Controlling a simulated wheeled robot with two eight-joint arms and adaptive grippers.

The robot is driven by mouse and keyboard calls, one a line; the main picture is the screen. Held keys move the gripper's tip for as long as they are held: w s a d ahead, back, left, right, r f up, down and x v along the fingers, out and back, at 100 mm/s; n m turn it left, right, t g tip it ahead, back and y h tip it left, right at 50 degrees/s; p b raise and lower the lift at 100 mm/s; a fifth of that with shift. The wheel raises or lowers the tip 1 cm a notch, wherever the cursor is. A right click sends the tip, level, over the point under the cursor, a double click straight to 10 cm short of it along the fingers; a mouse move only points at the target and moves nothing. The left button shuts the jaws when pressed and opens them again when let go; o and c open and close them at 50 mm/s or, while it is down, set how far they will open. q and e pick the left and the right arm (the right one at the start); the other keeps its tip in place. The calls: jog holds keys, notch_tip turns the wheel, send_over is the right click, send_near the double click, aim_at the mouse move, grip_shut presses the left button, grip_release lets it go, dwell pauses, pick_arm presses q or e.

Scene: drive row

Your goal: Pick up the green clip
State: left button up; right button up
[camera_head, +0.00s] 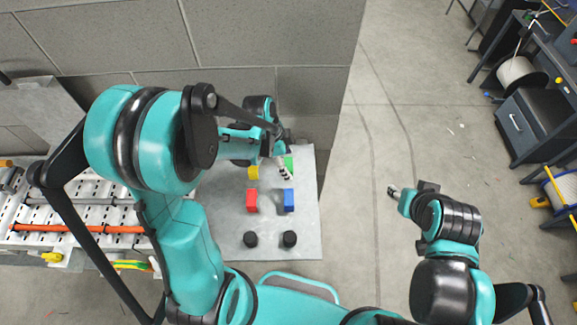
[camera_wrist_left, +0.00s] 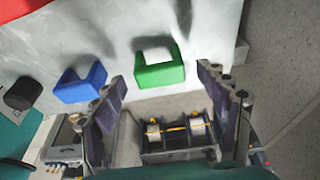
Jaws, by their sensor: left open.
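The green clip (camera_head: 289,162) is at the far right of the grey board, partly hidden by my left gripper (camera_head: 281,166). In the left wrist view the green clip (camera_wrist_left: 160,75) is a U-shaped block with a pale patch in its opening. It lies just ahead of my left gripper (camera_wrist_left: 163,82), whose two fingers are spread, one to each side of it. Nothing is held, and I cannot tell how much height separates the fingertips from the clip. My right gripper (camera_head: 394,190) hangs over the floor at the right, too small to tell its jaw state.
Beside the green clip are a yellow clip (camera_head: 253,173), a blue clip (camera_head: 289,204) and a red clip (camera_head: 251,204). Two black knobs (camera_head: 250,239) (camera_head: 289,239) stand on the nearer board (camera_head: 270,254). A block wall (camera_head: 270,45) rises behind; a white slotted rail lies left.

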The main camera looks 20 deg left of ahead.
pick_arm(q)
jog(key=c, duration=1)
jog(key=shift+r, duration=0.1)
